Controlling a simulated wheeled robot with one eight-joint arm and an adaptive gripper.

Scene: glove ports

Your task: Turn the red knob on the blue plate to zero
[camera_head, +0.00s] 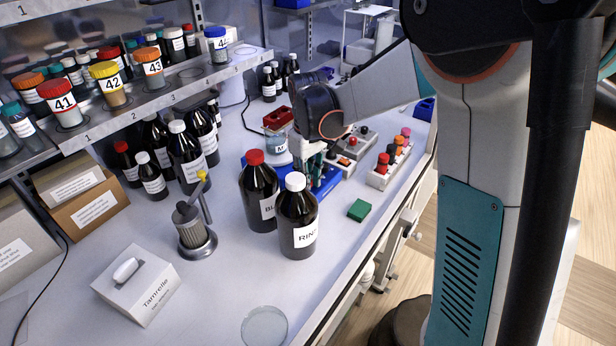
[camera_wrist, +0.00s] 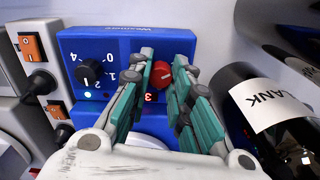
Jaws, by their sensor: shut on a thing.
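The blue plate (camera_wrist: 112,48) is the upright front of a blue device in the wrist view, and the device shows partly behind my arm in the head view (camera_head: 328,178). The red knob (camera_wrist: 161,74) is on its right side. My gripper (camera_wrist: 163,62) is shut on the red knob, one teal-padded finger on each side. The fingers hide most of the scale around the red knob, so its setting cannot be read. A black knob (camera_wrist: 88,73) with a printed number scale sits to its left on the same plate. In the head view the red knob is hidden.
A dark bottle labelled "BLANK" (camera_wrist: 262,108) stands close to the right of my fingers in the wrist view. A white-capped bottle (camera_head: 297,222) stands in front of my gripper in the head view. A grey unit with orange switches (camera_wrist: 32,48) adjoins on the left. A green block (camera_head: 359,210) lies nearby.

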